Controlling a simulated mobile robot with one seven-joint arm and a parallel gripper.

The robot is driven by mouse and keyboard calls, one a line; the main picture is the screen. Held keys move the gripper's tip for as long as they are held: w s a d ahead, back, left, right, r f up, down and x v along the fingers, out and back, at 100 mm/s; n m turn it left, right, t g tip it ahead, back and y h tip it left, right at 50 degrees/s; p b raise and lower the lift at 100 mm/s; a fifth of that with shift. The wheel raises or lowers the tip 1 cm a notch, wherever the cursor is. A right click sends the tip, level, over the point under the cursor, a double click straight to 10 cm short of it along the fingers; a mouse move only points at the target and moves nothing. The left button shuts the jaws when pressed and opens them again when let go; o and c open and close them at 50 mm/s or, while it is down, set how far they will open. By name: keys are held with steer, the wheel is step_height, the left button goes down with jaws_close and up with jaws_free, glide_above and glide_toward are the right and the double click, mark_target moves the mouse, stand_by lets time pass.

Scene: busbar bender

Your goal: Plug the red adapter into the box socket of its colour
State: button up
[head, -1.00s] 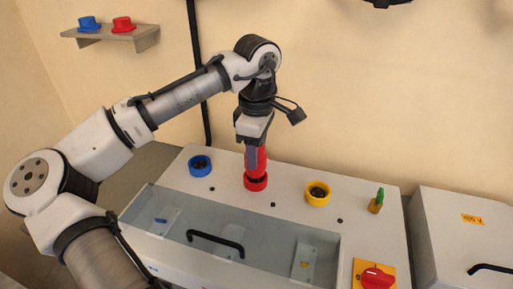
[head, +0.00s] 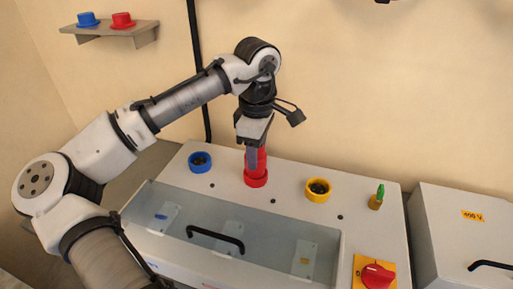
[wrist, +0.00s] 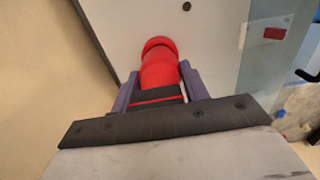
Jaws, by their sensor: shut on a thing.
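The red adapter (head: 262,160) stands upright at the red box socket (head: 256,178), on top of the box between the blue and yellow sockets. My gripper (head: 252,156) is shut on the adapter from above. In the wrist view the red adapter (wrist: 159,72) lies between the two fingers of my gripper (wrist: 160,84), and its far end meets the red socket ring (wrist: 158,43). The adapter's lower end is hidden inside the ring, so I cannot tell how deep it sits.
The blue socket (head: 200,162) is to the left and the yellow socket (head: 318,190) to the right. A green-tipped brass piece (head: 377,198) and a red rotary switch (head: 376,276) are further right. A shelf (head: 112,37) with blue and red caps hangs at the back left.

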steer(key=shift+f+b, duration=0.4)
steer(key=shift+f, duration=0.65)
steer(key=o, duration=1.2)
steer(key=shift+c, duration=0.2)
step_height(320, 180, up, 14)
steer(key=shift+f+b, duration=0.1)
steer(key=shift+b, duration=0.4)
steer(key=shift+s, duration=0.1)
